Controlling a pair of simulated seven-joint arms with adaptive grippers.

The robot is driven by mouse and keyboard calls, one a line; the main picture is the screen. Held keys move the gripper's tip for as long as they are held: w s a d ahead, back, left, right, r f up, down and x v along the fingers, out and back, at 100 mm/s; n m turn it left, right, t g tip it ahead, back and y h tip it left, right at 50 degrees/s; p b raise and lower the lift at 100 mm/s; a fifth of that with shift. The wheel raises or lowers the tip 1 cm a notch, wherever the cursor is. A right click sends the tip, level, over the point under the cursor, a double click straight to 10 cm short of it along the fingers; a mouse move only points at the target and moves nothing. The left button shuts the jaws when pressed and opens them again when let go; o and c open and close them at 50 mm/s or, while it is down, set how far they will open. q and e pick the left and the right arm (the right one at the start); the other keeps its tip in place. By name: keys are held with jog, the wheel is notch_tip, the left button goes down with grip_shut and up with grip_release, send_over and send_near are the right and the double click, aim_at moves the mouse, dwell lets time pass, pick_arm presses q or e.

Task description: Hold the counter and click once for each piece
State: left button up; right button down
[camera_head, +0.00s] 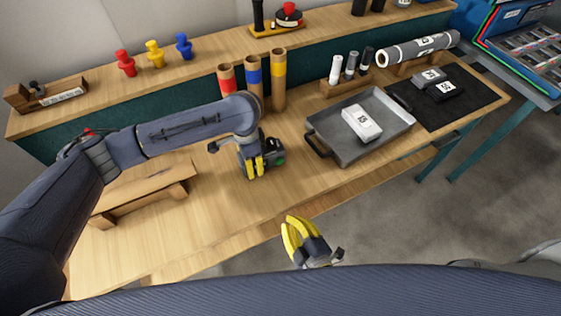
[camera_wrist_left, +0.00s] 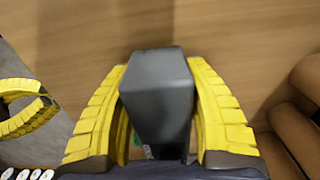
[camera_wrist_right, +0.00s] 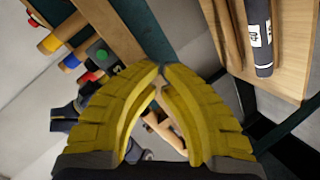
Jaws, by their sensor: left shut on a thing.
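My left gripper (camera_head: 256,169) is shut on the counter (camera_head: 274,157), a dark grey block with a green button on its side, and holds it over the table. In the left wrist view the counter (camera_wrist_left: 158,95) sits between the yellow fingers; its button is mostly hidden. The right wrist view shows its green button (camera_wrist_right: 101,56). My right gripper (camera_head: 293,232) is empty, its fingertips together, in front of the table's near edge. A white roll (camera_head: 335,69), a grey roll (camera_head: 351,66) and a black roll (camera_head: 366,60) stand in a wooden holder.
A metal tray (camera_head: 345,150) holds a white labelled box (camera_head: 362,123). A large grey roll (camera_head: 418,48) lies behind. Three cardboard tubes (camera_head: 253,82) stand behind the counter. A wooden stand (camera_head: 145,195) is at left.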

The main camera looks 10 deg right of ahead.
notch_tip(320, 180, up, 3)
jog(key=shift+w+t, duration=0.1)
jog(key=shift+t, duration=0.2)
notch_tip(320, 180, up, 7)
jog(key=t+h, duration=0.1)
jog(key=h, duration=0.2)
send_over(289, 176)
jog(key=s+d, duration=0.3)
jog(key=s, duration=0.2)
jog(key=shift+w+f+n, duration=0.1)
jog(key=shift+f+n, duration=0.05)
jog(key=shift+n, duration=0.15)
jog(key=s+f+h, duration=0.1)
jog(key=s+f+n+g+h, duration=0.1)
jog(key=f, duration=0.1)
jog(key=shift+s+a+f+h, duration=0.1)
jog(key=shift+s+f+h, duration=0.2)
jog(key=shift+s, duration=0.1)
jog(key=shift+s+f+n+g+h, duration=0.4)
jog(key=shift+s+f+g+h, duration=0.15)
jog(key=shift+s+g, duration=0.25)
jog(key=shift+w, duration=0.1)
jog(key=shift+w+a, duration=0.45)
jog(key=shift+w, duration=0.9)
jog(key=shift+w+a, duration=0.45)
jog(key=shift+w, duration=0.95)
jog(key=shift+w+a, duration=0.45)
jog(key=shift+w, duration=0.9)
jog(key=shift+w, duration=0.25)
